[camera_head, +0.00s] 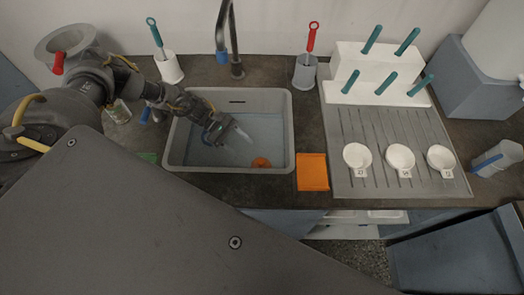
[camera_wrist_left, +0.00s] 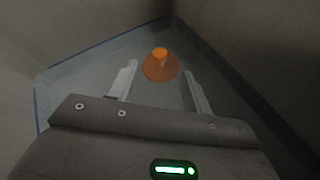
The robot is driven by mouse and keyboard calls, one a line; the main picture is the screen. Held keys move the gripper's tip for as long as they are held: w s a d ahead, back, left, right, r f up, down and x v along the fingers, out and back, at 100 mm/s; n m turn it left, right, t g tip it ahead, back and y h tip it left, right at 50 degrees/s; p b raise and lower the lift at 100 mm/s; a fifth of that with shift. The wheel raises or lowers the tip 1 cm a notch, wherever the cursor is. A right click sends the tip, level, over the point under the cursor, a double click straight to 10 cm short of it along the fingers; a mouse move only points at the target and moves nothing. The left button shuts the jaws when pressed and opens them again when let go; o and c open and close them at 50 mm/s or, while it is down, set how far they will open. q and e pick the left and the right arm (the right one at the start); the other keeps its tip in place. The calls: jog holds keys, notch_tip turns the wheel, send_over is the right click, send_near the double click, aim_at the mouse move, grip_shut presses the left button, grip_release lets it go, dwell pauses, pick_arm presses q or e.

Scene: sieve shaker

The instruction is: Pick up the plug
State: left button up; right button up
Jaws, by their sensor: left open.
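The orange plug (camera_head: 261,162) lies at the bottom of the grey sink (camera_head: 281,104), near its front wall. In the left wrist view the plug (camera_wrist_left: 160,66) shows as a round disc with a small knob standing up, ahead of and between the fingers. My left gripper (camera_head: 238,142) reaches into the sink from the left, behind and to the left of the plug. It is open and empty; its two fingers (camera_wrist_left: 158,90) are apart and do not appear to touch the plug. My right gripper is not in view.
The sink walls stand close around the left gripper. A faucet (camera_head: 236,66) stands behind the sink. An orange cloth (camera_head: 312,172) lies right of it, beside a drainboard (camera_head: 450,183) with white bowls. Two brush holders (camera_head: 169,68) (camera_head: 304,74) stand behind.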

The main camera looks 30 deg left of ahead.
aim_at(259, 160)
pick_arm(q)
jog(key=shift+b+x, duration=0.45)
jog(key=shift+x, duration=3.45)
jog(key=shift+f, duration=0.2)
jog(key=shift+c, duration=0.4)
jog(key=c, duration=1)
